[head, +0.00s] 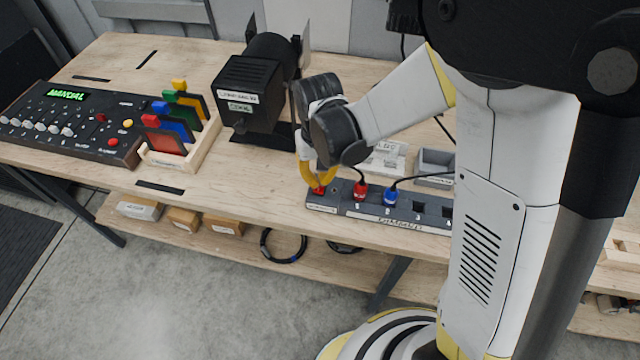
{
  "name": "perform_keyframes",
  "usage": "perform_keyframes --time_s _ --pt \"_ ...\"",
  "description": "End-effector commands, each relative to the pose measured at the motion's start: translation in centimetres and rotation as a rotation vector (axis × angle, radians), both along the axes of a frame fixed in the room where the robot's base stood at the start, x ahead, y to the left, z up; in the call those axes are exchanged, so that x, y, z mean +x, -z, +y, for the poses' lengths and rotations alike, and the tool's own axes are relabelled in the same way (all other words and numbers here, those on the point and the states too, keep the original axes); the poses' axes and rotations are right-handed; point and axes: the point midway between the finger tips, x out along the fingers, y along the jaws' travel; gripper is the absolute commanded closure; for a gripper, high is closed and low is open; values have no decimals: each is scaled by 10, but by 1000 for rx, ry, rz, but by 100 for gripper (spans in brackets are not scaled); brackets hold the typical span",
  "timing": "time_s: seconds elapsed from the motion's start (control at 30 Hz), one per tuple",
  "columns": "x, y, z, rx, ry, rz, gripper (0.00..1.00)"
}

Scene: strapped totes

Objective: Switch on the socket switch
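A dark grey socket strip (375,215) lies along the front edge of the workbench. A small red switch (319,191) sits at its left end. My gripper (319,184) points down, its yellow fingertips right at the red switch. They cover part of the switch, so I cannot tell whether they touch it, how far apart they are, or which way the switch is set. A red plug (360,191) and a blue plug (390,196) with black cables sit in the strip, right of the gripper. Empty sockets (418,207) follow further right.
A black stage lamp (252,95) stands behind and left of my gripper. A control desk (70,122) with a green "MANUAL" display and a wooden rack (207,143) of coloured plates are further left. A grey tray (434,163) lies behind the strip. My arm hides the bench's right part.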

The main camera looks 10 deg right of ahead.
Motion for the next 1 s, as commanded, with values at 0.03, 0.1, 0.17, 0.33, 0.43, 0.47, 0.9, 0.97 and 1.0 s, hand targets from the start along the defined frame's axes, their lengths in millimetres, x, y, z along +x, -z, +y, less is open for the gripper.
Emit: perform_keyframes --time_s 0.03,0.1,0.17,0.33,0.43,0.47,0.9,0.97,1.0 --pt "0 2 0 0 0 0 100" --pt "0 3 0 0 0 0 100" --pt "0 4 0 0 0 0 100" --pt "0 6 0 0 0 0 100" --pt "0 8 0 0 0 0 100" --pt "0 8 0 0 0 0 100" --pt "0 15 0 0 0 0 100" --pt "0 16 0 0 0 0 100" --pt "0 16 0 0 0 0 100"
